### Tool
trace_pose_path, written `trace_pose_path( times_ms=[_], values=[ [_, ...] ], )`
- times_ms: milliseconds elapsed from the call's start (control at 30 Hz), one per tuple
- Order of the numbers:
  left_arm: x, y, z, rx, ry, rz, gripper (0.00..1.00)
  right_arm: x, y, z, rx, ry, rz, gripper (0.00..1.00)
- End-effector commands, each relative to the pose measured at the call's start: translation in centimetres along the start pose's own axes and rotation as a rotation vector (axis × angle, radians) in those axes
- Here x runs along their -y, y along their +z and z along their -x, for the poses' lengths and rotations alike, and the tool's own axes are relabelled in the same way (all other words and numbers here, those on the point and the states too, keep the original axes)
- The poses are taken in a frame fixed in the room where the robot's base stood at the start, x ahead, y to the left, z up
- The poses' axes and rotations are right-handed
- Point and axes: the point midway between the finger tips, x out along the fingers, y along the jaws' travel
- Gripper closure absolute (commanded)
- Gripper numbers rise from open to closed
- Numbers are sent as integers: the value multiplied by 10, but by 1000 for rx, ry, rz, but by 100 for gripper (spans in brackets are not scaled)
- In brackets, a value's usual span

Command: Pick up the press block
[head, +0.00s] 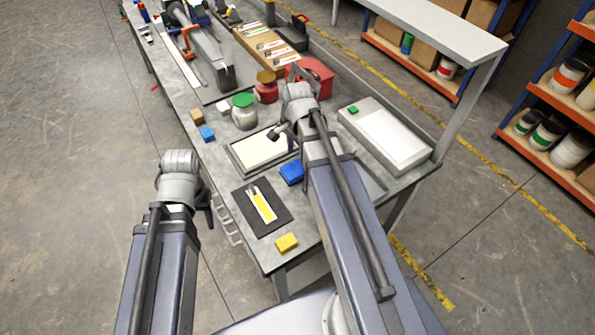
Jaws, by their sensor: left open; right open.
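Several small blocks lie on the grey workbench (222,176), and I cannot tell for sure which is the press block. A blue block (291,172) lies just in front of the framed cream panel (258,152). A yellow block (286,243) lies near the bench's front edge. A small blue block (207,133) and a brown block (197,117) lie near the left edge. My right gripper (276,133) is open over the cream panel, behind the larger blue block, and looks empty. My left gripper (209,208) is open beside the bench's left edge, mostly hidden by its wrist.
A black mat (261,208) with a yellow-and-white strip lies at the front. A green-lidded jar (244,111), a red jar (266,87) and a red container (313,76) stand behind the panel. A light box (385,135) sits at right. Shelves (550,110) stand beyond.

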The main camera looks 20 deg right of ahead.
Motion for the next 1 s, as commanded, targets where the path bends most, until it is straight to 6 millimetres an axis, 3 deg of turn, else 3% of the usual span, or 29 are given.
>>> trace_pose_path(
  times_ms=[100, 467, 800, 1000],
  values=[
    [-2, -1, -15, 0, 0, 1, 50, 0, 0, -15, 0, 0, 1, 0],
    [-2, -2, -25, 0, 0, 1, 50, 1, 0, -25, 0, 0, 2, 0],
    [-6, -4, -65, 0, 0, 1, 50, 4, 0, -65, 0, 0, 2, 0],
    [-6, -4, -67, 0, 0, 1, 50, 4, 0, -67, 0, 0, 2, 0]
  ],
)
